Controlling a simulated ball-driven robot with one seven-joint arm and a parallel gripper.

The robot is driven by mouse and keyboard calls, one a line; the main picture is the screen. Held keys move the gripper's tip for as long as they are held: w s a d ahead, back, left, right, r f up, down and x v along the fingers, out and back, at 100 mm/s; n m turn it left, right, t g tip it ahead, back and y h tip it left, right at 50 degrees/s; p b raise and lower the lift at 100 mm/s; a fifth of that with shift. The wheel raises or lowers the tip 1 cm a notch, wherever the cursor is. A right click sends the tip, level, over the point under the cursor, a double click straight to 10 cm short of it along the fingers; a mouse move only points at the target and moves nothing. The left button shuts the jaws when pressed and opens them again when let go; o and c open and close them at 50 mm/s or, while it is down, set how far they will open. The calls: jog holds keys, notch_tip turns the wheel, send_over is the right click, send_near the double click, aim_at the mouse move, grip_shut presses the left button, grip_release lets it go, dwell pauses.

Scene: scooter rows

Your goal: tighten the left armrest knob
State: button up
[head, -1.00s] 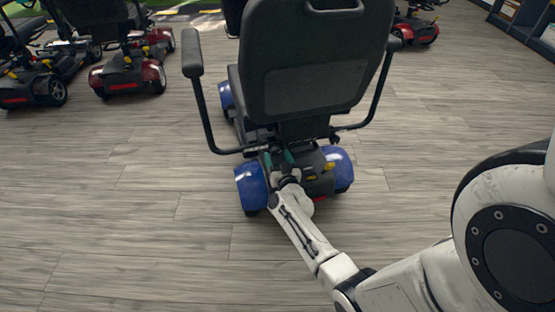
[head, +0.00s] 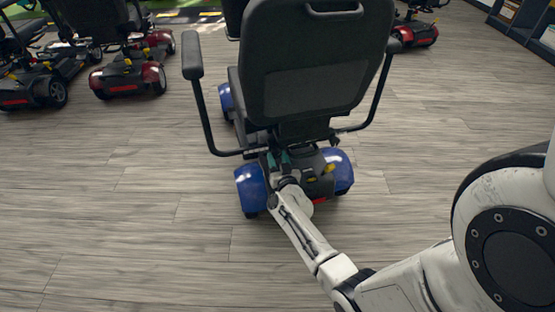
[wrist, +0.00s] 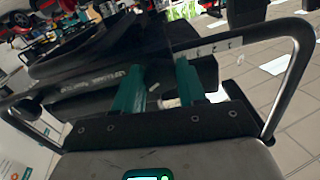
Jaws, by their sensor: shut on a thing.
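The blue scooter's dark seat (head: 318,95) faces away from me in the head view. Its left armrest (head: 202,110) bends in under the seat towards my gripper (head: 278,160). The teal fingers sit low behind the seat, just above the rear body. In the wrist view my gripper (wrist: 160,88) has its two teal fingers reaching under dark seat parts, a gap showing between their near parts. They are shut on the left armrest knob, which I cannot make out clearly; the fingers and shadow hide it.
The right armrest (head: 375,95) stands on the seat's other side. Blue rear fenders (head: 250,185) flank my gripper. Red scooters (head: 128,75) stand at the back left and another (head: 415,30) at the back right. The wooden floor (head: 120,210) to the left is clear.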

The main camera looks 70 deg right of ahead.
jog(key=m, duration=0.5)
jog(key=shift+w+a+m, duration=0.15)
jog(key=shift+m, duration=0.25)
jog(key=m+b, duration=0.1)
jog(key=m, duration=0.5)
jog(key=shift+r, duration=0.1)
jog(key=m, duration=0.3)
jog(key=m+b, duration=0.1)
jog(key=m, duration=0.2)
jog(key=shift+r+m, duration=0.2)
jog(key=shift+m, duration=0.2)
jog(key=m, duration=0.5)
jog(key=shift+r, duration=0.1)
jog(key=shift+m, duration=0.3)
jog(key=o, duration=1.1)
jog(key=shift+c, duration=0.2)
